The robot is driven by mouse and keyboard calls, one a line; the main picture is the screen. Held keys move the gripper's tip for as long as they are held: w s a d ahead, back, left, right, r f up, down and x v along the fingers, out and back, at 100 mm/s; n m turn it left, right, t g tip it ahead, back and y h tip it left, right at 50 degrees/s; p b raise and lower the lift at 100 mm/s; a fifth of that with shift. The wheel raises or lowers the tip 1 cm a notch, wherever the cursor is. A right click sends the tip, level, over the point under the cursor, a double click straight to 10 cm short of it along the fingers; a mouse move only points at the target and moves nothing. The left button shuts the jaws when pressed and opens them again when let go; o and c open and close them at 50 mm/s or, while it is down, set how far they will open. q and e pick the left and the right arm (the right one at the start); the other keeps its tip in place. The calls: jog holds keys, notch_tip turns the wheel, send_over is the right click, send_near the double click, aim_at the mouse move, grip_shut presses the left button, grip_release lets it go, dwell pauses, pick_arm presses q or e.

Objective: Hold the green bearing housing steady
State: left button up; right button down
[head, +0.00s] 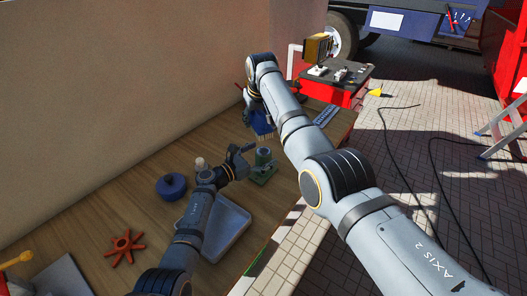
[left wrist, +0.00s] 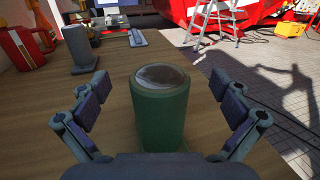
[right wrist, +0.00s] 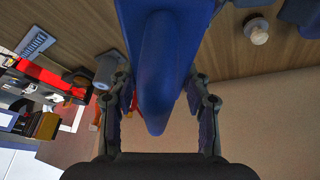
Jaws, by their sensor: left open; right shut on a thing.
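The green bearing housing (head: 263,165) stands upright on the wooden bench, with a round grey top. In the left wrist view the housing (left wrist: 159,112) is between the spread fingers of my left gripper (left wrist: 165,100), with a visible gap at each side. My left gripper (head: 242,160) is open beside it in the head view. My right gripper (right wrist: 160,100) is shut on a blue brush (right wrist: 158,65); its blue handle is between the fingers. In the head view the brush (head: 262,122) hangs above the bench, beyond the housing, with pale bristles at its lower end.
A grey tray (head: 236,222) lies in front of the housing, partly behind my left arm. A dark blue round part (head: 171,186), a pale knob (head: 200,163) and an orange star-shaped part (head: 124,245) are to the left. The wall bounds the bench's far left side.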

pick_arm(q)
jog(key=v, duration=0.8)
